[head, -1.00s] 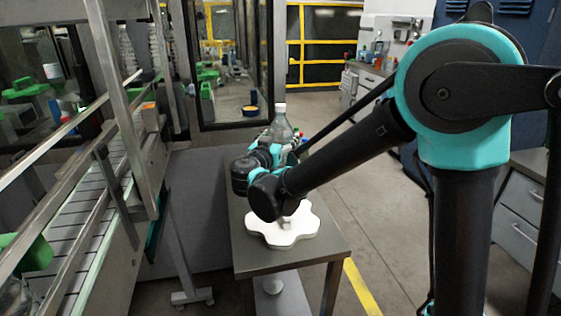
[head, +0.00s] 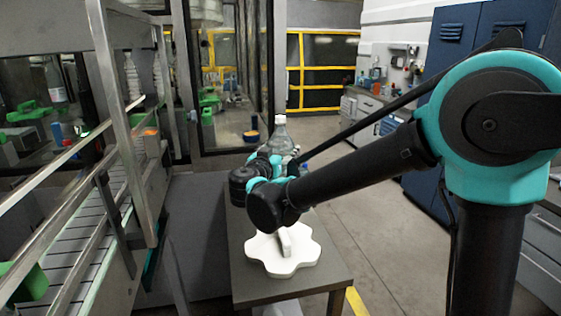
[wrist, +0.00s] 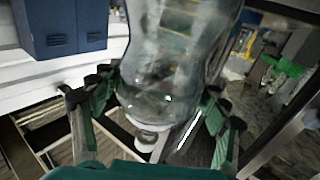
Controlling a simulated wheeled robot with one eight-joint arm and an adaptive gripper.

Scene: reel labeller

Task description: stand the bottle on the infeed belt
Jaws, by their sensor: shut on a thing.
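The clear bottle (head: 279,136) with a white cap stands upright beyond my arm in the head view, above the far end of the grey table. In the wrist view the bottle (wrist: 178,65) fills the middle, between the two fingers. My gripper (wrist: 150,110) is shut on it. In the head view my wrist and arm partly hide the bottle's lower part, and the fingers are hard to make out. The infeed belt (head: 75,240) is a slatted conveyor at the left, behind metal guide rails, apart from the bottle.
A white lobed star wheel (head: 283,258) with a raised handle lies on the grey table (head: 262,295). Metal rails and an upright post (head: 118,125) stand between the table and the belt. A glass-sided machine frame (head: 235,75) is behind. Open floor lies at the right.

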